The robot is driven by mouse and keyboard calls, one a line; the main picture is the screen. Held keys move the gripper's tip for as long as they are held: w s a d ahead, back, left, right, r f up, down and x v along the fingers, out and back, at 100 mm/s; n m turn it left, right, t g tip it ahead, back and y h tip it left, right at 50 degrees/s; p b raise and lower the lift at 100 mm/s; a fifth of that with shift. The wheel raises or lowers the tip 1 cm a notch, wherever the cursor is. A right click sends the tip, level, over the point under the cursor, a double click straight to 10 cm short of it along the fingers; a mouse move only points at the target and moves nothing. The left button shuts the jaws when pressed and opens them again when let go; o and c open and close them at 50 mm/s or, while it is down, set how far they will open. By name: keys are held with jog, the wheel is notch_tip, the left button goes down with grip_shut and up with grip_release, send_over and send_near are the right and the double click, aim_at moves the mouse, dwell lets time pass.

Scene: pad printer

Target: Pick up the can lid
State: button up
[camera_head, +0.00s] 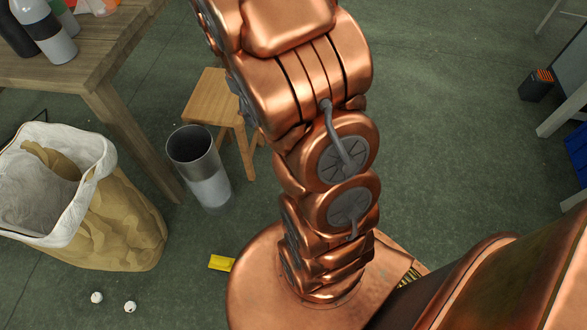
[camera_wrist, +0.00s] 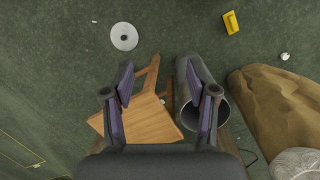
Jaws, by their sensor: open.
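The can lid (camera_wrist: 124,36) looks like a round, pale grey disc with a small dark centre. It lies flat on the green floor, at the upper left of the wrist view. I do not see it in the head view. My gripper (camera_wrist: 158,68) is open and empty. Its two dark fingers with purplish inner faces point toward the upper part of the wrist view, with the lid beyond the left fingertip and apart from it. The metal can (camera_head: 208,188) stands open-topped on the floor; the right finger partly covers it in the wrist view (camera_wrist: 182,92).
A wooden stool (camera_head: 208,100) stands beside the can, below my fingers in the wrist view. A wooden table (camera_head: 95,75) with bottles and a paper-lined sack (camera_head: 125,225) are at the left. A yellow object (camera_head: 221,263) and small white balls (camera_head: 130,307) lie on the floor.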

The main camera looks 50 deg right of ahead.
jog(key=w+d+f+n+b, duration=0.1)
jog(key=w+d+f+b, duration=0.15)
jog(key=d+f, duration=0.45)
jog(key=w+d+f+n+b, duration=0.1)
jog(key=w+d+f+b, duration=0.2)
jog(key=f, duration=0.8)
jog(key=w+d+f+n+b, duration=0.1)
jog(key=w+d+f, duration=0.2)
jog(key=d+f, duration=0.45)
jog(key=d+f+b, duration=0.1)
jog(key=f, duration=0.7)
jog(key=d+f+n+t+b, duration=0.1)
jog(key=f+b, duration=0.1)
jog(key=f, duration=0.7)
jog(key=d+f+n+t+b, duration=0.1)
jog(key=d+f+b, duration=0.1)
jog(key=f, duration=0.7)
jog(key=shift+w+y, duration=0.35)
jog(key=shift+y, duration=0.05)
jog(key=shift+f+n+b, duration=0.3)
jog(key=shift+f+b, duration=0.4)
jog(key=shift+f, duration=0.85)
jog(key=shift+s+d+f+b, duration=0.1)
jog(key=shift+f+b, duration=0.75)
jog(key=shift+f, duration=0.55)
jog(key=shift+d+f+b, duration=0.1)
jog(key=shift+f+b, duration=0.75)
jog(key=shift+f, duration=0.5)
jog(key=c, duration=1.1)
